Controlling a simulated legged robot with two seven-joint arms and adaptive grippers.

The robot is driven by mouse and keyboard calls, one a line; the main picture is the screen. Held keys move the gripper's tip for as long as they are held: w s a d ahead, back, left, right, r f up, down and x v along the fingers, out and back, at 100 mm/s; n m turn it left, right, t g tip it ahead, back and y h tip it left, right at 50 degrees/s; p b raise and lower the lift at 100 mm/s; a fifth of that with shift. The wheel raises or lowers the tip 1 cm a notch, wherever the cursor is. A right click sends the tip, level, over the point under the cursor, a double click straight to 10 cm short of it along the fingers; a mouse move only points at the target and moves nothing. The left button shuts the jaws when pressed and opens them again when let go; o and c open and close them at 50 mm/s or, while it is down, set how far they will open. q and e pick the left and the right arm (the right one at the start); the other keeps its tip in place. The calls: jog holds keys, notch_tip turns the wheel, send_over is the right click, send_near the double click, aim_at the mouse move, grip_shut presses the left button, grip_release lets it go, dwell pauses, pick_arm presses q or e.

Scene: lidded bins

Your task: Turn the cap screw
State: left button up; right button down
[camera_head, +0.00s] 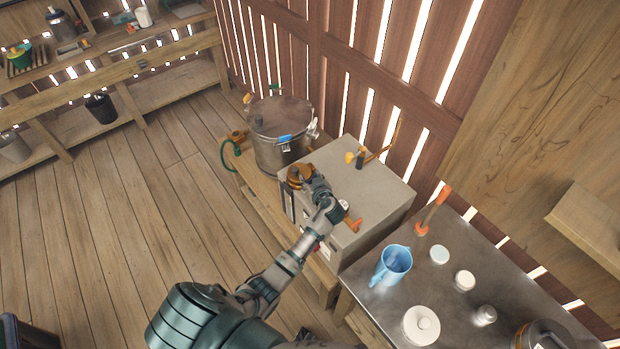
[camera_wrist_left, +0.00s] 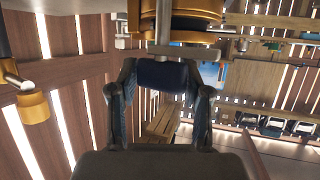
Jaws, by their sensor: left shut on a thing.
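My left gripper (camera_head: 318,186) reaches over the front left corner of a grey box-shaped machine (camera_head: 370,185), close to a brass-coloured round cap (camera_head: 299,174). In the left wrist view the cap (camera_wrist_left: 192,14) is at the top, with a grey metal stem and crossbar, the screw part (camera_wrist_left: 163,28), in front of it. The exact contact is partly hidden by the fingers. My right gripper does not show.
A steel pot (camera_head: 282,135) with a lid stands behind the cap. At the right a metal table (camera_head: 455,235) carries a blue jug (camera_head: 393,262), a white lidded pot (camera_head: 421,325) and small containers.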

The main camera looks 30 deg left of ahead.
pick_arm(q)
jog(key=shift+s+a+f, duration=0.1)
jog(key=shift+s+a, duration=0.05)
jog(key=shift+a, duration=0.2)
jog(key=shift+d, duration=0.55)
jog(key=shift+a, duration=0.2)
jog(key=shift+d+f, duration=0.1)
jog(key=shift+d, duration=0.05)
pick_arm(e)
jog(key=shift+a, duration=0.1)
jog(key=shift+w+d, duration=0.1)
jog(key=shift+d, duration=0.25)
